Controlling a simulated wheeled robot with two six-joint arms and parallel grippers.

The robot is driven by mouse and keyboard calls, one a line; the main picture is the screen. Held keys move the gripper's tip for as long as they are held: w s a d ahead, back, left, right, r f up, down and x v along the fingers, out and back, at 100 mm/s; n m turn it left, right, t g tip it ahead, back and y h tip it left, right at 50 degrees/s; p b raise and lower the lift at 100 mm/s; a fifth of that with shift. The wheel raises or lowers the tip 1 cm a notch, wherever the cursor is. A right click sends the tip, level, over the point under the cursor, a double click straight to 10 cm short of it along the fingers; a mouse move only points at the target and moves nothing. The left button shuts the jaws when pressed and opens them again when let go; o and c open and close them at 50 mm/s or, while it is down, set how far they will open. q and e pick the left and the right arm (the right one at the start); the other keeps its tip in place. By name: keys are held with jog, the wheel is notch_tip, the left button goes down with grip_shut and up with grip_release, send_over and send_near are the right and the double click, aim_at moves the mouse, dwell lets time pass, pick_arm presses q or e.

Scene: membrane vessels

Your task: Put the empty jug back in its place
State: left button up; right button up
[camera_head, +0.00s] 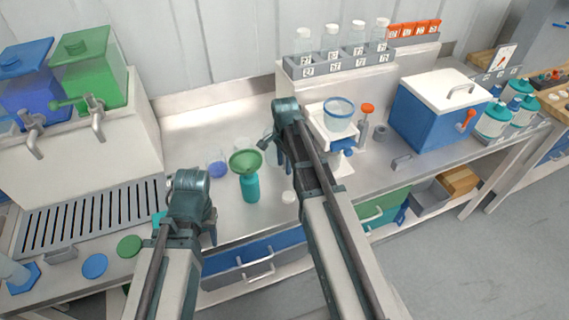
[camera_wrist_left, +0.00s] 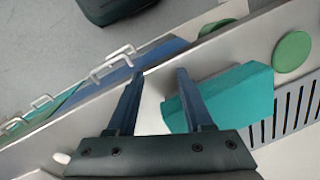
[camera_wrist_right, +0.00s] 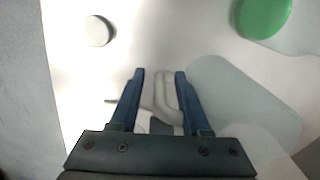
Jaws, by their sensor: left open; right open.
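A clear, empty-looking jug (camera_wrist_right: 240,100) fills the right of the right wrist view. Its pale handle (camera_wrist_right: 163,95) lies between the fingers of my right gripper (camera_wrist_right: 160,80), which are open and do not visibly close on it. In the head view my right gripper (camera_head: 272,143) is low over the bench behind the green funnel, and the jug is hard to make out there. My left gripper (camera_head: 188,228) is open and empty near the bench's front edge; it also shows in the left wrist view (camera_wrist_left: 155,78), beside a teal block (camera_wrist_left: 235,95).
A white cap (camera_head: 289,197) lies nearby. Blue (camera_head: 94,265) and green (camera_head: 129,246) discs lie before the drip grate (camera_head: 85,215). A blue-rimmed vessel (camera_head: 339,115) stands right of my right arm, near a blue cooler (camera_head: 430,115).

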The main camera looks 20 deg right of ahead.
notch_tip(320, 180, up, 12)
jog(key=p, duration=1.2)
jog(key=shift+r, duration=0.2)
jog(key=s+a+n, duration=0.6)
jog(key=s+n, duration=0.7)
jog(key=n, duration=0.2)
jog(key=s+a+f+n+b, duration=0.2)
jog(key=a, duration=0.3)
jog(key=s+a+f+n+h+b, duration=0.1)
jog(key=s+a+f+n+b, duration=0.1)
jog(key=a, duration=0.4)
jog(key=shift+s+f, duration=0.3)
jog(key=shift+s, duration=0.35)
jog(key=shift+a, duration=0.1)
